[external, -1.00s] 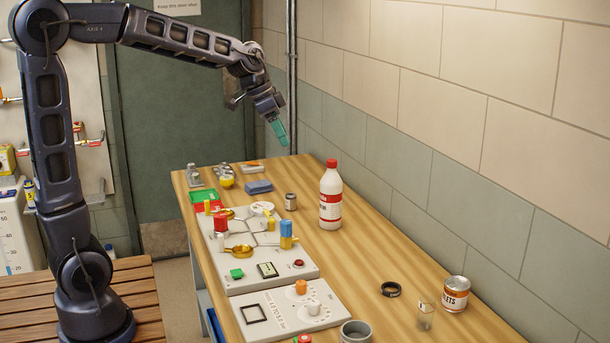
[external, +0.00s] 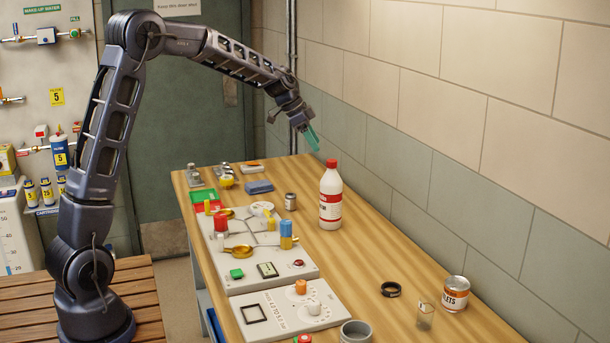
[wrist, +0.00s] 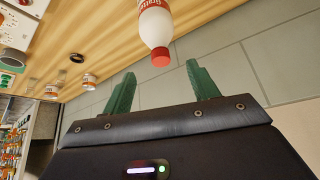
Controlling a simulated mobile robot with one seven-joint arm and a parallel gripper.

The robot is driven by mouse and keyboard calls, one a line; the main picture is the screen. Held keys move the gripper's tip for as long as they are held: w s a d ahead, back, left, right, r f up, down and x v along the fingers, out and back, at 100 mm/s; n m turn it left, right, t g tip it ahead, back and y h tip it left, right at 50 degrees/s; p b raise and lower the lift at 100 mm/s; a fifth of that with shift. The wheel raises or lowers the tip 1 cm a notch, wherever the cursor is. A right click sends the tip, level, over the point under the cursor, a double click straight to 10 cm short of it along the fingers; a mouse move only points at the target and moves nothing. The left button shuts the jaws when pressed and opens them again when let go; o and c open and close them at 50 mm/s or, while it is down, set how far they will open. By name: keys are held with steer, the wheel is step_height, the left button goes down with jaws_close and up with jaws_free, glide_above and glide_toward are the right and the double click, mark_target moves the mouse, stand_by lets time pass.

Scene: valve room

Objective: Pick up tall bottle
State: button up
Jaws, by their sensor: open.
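The tall bottle (external: 330,197) is white with a red cap and a red label band. It stands upright on the wooden table near the wall. In the wrist view the bottle (wrist: 154,25) points its red cap toward the gap between my fingers. My gripper (external: 313,137) has green fingers and is above and slightly left of the bottle's cap, apart from it. In the wrist view my gripper (wrist: 160,88) is open, with nothing between its fingers.
A grey panel (external: 262,262) with valves and knobs lies left of the bottle. A small metal can (external: 291,202) and a blue cloth-like block (external: 259,187) are nearby. A black ring (external: 391,289), a glass (external: 425,316) and a labelled can (external: 456,294) stand at the front right. The tiled wall is close behind the bottle.

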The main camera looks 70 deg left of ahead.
mark_target(329, 160)
steer(key=x, duration=0.4)
steer(key=shift+w+d+f, duration=0.15)
steer(key=shift+w+f, duration=0.05)
steer(key=shift+f, duration=0.1)
steer(key=shift+w+d+r+x, duration=0.1)
steer(key=shift+w+x, duration=0.05)
steer(key=shift+x, duration=0.7)
steer(key=shift+w+d+r+x, duration=0.1)
steer(key=shift+w+x, duration=0.05)
steer(key=shift+x, duration=0.7)
steer(key=shift+w+r+x, duration=0.1)
steer(key=shift+w+x, duration=0.05)
steer(key=shift+x, duration=0.7)
jaws_close()
steer(key=shift+s, duration=0.1)
steer(key=shift+f, duration=0.1)
